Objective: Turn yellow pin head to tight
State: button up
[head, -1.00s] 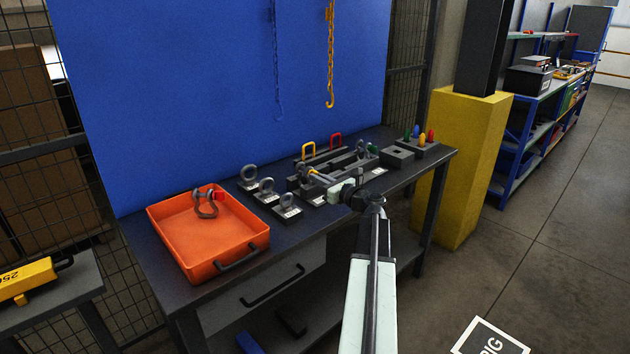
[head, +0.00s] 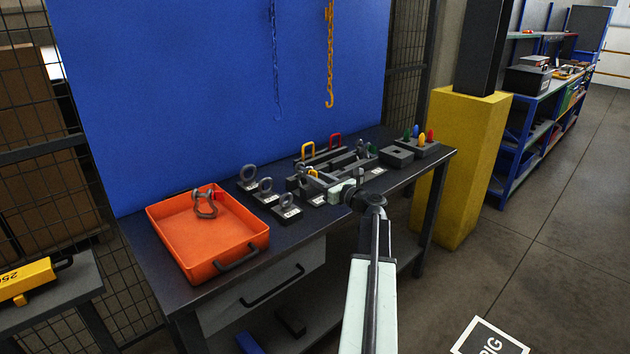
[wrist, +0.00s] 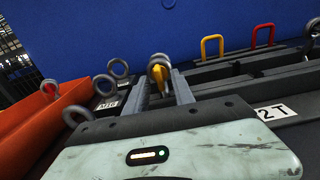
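The yellow pin head (wrist: 160,74) shows in the wrist view just beyond and between my fingertips, by a grey shackle ring (wrist: 157,62). In the head view the yellow pin head (head: 312,174) is mostly hidden behind my fingers. My gripper (wrist: 160,82) is open, with its two dark fingers apart on either side of the yellow head's line. In the head view my gripper (head: 318,178) reaches left over the bench, at the near end of the dark fixture. I cannot tell whether a finger touches the head. The tight mark is not legible.
An orange tray (head: 240,262) with a grey shackle (head: 206,206) stands left on the dark workbench (head: 190,283). Grey eye bolts on labelled blocks (head: 287,213) stand between tray and fixture. Yellow (head: 308,149) and red (head: 335,140) loops stand behind; a block with coloured pegs (head: 425,150) is right.

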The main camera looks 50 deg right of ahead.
jog(key=s, duration=0.7)
jog(key=shift+s+a, duration=0.25)
jog(key=shift+a, duration=0.05)
